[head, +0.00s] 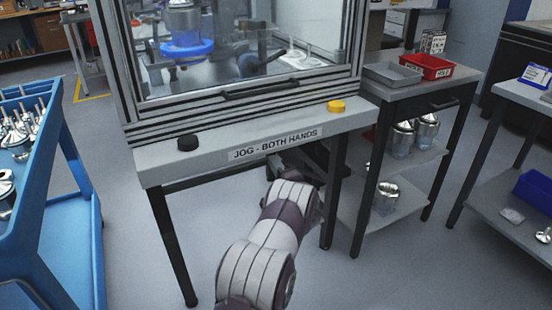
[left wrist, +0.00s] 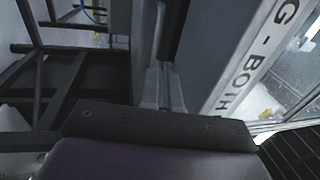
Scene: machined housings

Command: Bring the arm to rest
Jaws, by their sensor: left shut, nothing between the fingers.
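My left arm (head: 262,245) comes up from the bottom middle of the head view. Its gripper (head: 277,166) is just below the front edge of the ledge marked "JOG - BOTH HANDS" (head: 240,152), partly hidden by the wrist. In the left wrist view the two fingers (left wrist: 163,88) are together with nothing between them. The ledge's lettering shows close by on the right of that view. I cannot tell whether the gripper touches the ledge. My right gripper is not in view.
A glazed machine cabinet (head: 230,100) stands above the ledge, which bears a black button (head: 188,143) and a yellow button (head: 336,106). A blue cart (head: 75,215) stands left. A side table (head: 440,85) holds a red bin (head: 427,66). Floor between them is clear.

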